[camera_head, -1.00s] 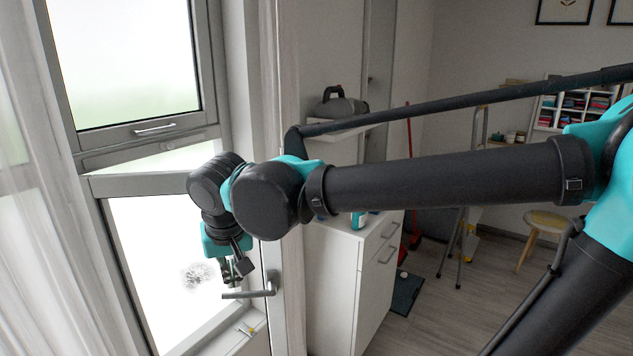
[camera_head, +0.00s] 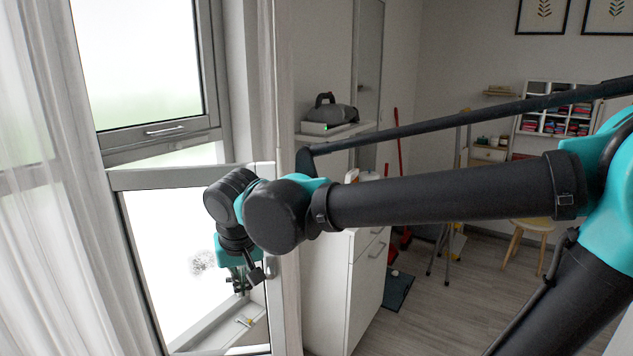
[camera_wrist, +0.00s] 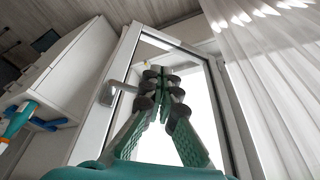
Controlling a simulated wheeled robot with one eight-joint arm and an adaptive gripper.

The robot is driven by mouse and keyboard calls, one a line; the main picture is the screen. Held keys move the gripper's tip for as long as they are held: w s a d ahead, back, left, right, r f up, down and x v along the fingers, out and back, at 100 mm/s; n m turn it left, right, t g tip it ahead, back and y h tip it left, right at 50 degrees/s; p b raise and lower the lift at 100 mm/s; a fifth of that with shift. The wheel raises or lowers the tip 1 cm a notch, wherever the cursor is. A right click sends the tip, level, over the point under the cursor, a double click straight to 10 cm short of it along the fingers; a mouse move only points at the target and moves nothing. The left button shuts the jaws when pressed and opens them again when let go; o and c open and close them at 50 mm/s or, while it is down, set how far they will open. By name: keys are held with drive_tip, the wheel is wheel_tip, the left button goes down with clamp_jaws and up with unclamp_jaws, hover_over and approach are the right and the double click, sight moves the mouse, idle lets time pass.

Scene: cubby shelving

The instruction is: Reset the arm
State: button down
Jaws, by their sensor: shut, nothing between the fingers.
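My gripper (camera_head: 240,284) hangs at the end of my arm, in front of the bright glass of the window door in the head view. In the wrist view my gripper (camera_wrist: 162,80) has its teal fingers brought together at the tips, with nothing between them. Behind the fingers are the pale door frame and its grey handle (camera_wrist: 107,94), to the left of the fingers. I cannot tell how far the fingers are from the glass.
A white cabinet (camera_head: 338,296) stands right of the door, with a grey case (camera_head: 330,114) on a higher surface. A sheer curtain (camera_head: 60,230) hangs at the left. Farther right are a wooden stool (camera_head: 530,226), a cubby shelf (camera_head: 556,108) and open floor (camera_head: 440,318).

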drive_tip(key=w+d+f+m, duration=0.1)
drive_tip(key=w+d+f, duration=0.1)
drive_tip(key=d+f, duration=0.5)
drive_tip(key=w+d+f+m, duration=0.1)
drive_tip(key=w+d+f, duration=0.15)
drive_tip(key=d, duration=0.75)
drive_tip(key=w+d+f+m, duration=0.1)
drive_tip(key=w+d+f, duration=0.25)
drive_tip(key=d, duration=0.55)
drive_tip(key=s+d+f+m+h, duration=0.1)
drive_tip(key=s+d+f, duration=0.3)
drive_tip(key=d, duration=0.4)
drive_tip(key=shift+s+d+f+t, duration=0.25)
drive_tip(key=shift+s+f+t, duration=0.15)
drive_tip(key=shift+f, duration=0.45)
